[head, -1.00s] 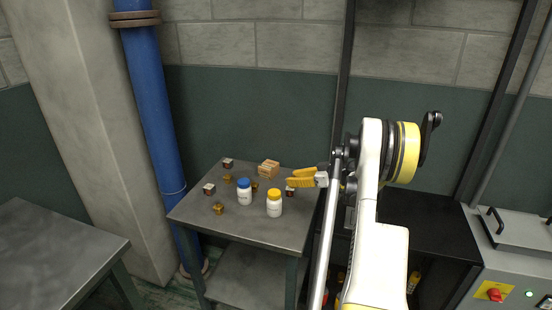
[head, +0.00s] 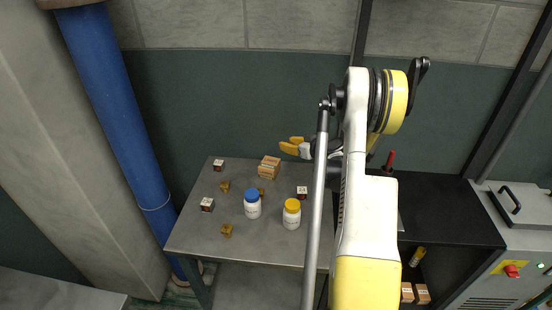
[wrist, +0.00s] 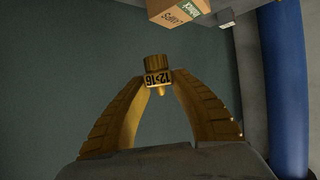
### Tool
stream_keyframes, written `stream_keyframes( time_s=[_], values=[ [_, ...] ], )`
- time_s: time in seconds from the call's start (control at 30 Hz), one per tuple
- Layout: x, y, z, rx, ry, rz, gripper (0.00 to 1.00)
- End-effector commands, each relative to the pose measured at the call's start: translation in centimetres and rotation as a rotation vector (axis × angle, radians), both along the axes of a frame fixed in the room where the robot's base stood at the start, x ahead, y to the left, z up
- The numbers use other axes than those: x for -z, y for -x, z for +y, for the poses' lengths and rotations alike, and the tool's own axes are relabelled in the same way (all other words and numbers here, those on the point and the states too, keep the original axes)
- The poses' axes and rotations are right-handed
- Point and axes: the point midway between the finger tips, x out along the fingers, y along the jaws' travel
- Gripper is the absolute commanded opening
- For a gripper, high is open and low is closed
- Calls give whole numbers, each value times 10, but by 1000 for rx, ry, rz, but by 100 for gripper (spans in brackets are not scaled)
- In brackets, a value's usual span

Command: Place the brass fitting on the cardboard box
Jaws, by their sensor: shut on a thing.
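My gripper (head: 290,146) has yellow fingers and is just above and to the right of the cardboard box in the head view. In the wrist view the fingers (wrist: 157,80) are shut on a brass fitting (wrist: 157,77) marked "12>16", held at their tips. The fitting cannot be made out in the head view. The cardboard box (head: 269,165) stands near the back edge of the metal table (head: 245,250). It also shows at the top of the wrist view (wrist: 178,10), apart from the held fitting. Other small brass pieces (head: 225,186) (head: 227,230) lie on the table.
A blue-capped bottle (head: 252,204) and a yellow-capped bottle (head: 291,214) stand mid-table. Small white-topped cubes (head: 218,165) (head: 207,205) (head: 302,192) lie around them. A blue pipe (head: 120,130) is at left, and a black shelf unit (head: 440,210) is at right.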

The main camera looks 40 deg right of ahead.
Motion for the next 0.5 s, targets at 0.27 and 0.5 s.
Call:
stream_keyframes(
  time_s=[0.27, 0.5],
  values=[
    [26, -35, 26, -1, 0, 0, 0],
    [50, -36, 27, 0, -1, 0, 0]
  ],
)
